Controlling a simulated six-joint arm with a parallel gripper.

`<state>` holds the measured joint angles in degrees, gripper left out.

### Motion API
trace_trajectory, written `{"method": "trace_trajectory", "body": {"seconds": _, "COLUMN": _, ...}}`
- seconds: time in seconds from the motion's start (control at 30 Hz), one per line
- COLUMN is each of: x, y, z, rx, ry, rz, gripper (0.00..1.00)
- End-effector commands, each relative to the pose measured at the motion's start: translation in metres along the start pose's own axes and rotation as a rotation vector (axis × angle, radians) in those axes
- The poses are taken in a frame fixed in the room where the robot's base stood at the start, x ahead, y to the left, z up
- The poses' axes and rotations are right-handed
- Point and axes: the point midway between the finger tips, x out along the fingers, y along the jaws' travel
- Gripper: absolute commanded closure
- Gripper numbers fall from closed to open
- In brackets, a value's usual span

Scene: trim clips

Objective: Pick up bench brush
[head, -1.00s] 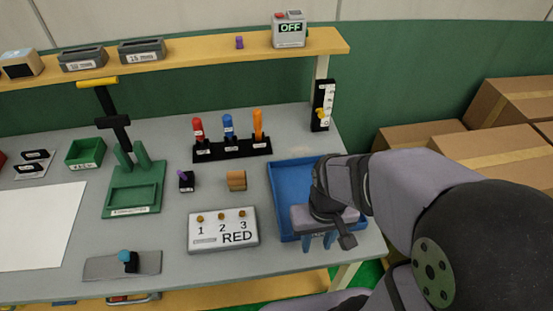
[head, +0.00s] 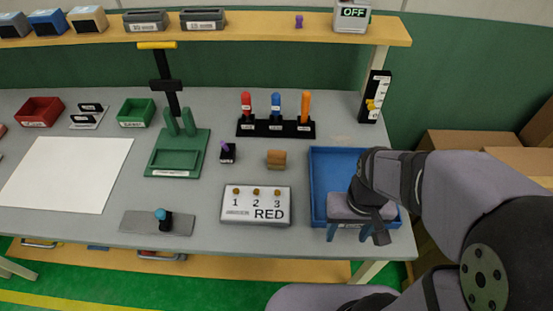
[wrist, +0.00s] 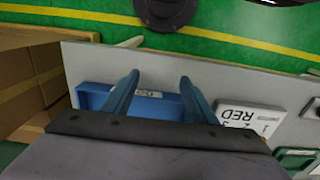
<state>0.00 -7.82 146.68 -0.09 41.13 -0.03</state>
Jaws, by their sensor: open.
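A small brown block-like thing (head: 276,159) lies on the grey bench, left of the blue tray. It may be the bench brush, but it is too small to tell. My gripper (head: 348,232) is over the front part of the blue tray (head: 335,168), with its two blue fingers apart and nothing between them. In the wrist view my gripper (wrist: 159,78) also shows open, with the tray (wrist: 90,97) behind the fingers. No brush can be made out in the wrist view.
A white panel marked RED (head: 256,206) lies left of my gripper. A black rack (head: 275,128) holds red, blue and orange tools behind the brown thing. A purple-topped stamp-like piece (head: 227,152) and a green stand (head: 177,155) are farther left. A shelf (head: 240,38) runs along the back.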

Motion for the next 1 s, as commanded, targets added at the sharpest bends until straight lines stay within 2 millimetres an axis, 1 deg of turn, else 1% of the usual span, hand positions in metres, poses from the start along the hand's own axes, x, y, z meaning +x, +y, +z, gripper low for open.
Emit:
{"method": "trace_trajectory", "body": {"seconds": 0.33, "x": 0.000, "y": 0.000, "z": -0.001, "rx": 0.000, "ry": 0.000, "rz": 0.000, "gripper": 0.36}}
{"method": "trace_trajectory", "body": {"seconds": 0.47, "x": -0.004, "y": -0.003, "z": -0.010, "rx": 0.000, "ry": -0.001, "rz": 0.000, "gripper": 0.36}}
{"method": "trace_trajectory", "body": {"seconds": 0.57, "x": -0.010, "y": -0.009, "z": -0.028, "rx": 0.001, "ry": 0.000, "rz": 0.000, "gripper": 0.36}}
{"method": "trace_trajectory", "body": {"seconds": 0.67, "x": -0.019, "y": -0.019, "z": -0.056, "rx": 0.005, "ry": -0.001, "rz": 0.000, "gripper": 0.36}}
{"method": "trace_trajectory", "body": {"seconds": 0.73, "x": -0.025, "y": -0.031, "z": -0.081, "rx": 0.008, "ry": -0.001, "rz": 0.000, "gripper": 0.36}}
{"method": "trace_trajectory", "body": {"seconds": 0.87, "x": -0.034, "y": -0.059, "z": -0.128, "rx": 0.016, "ry": -0.004, "rz": 0.000, "gripper": 0.36}}
{"method": "trace_trajectory", "body": {"seconds": 0.9, "x": -0.036, "y": -0.070, "z": -0.142, "rx": 0.019, "ry": -0.003, "rz": 0.000, "gripper": 0.36}}
{"method": "trace_trajectory", "body": {"seconds": 1.0, "x": -0.038, "y": -0.096, "z": -0.172, "rx": 0.027, "ry": -0.005, "rz": 0.000, "gripper": 0.36}}
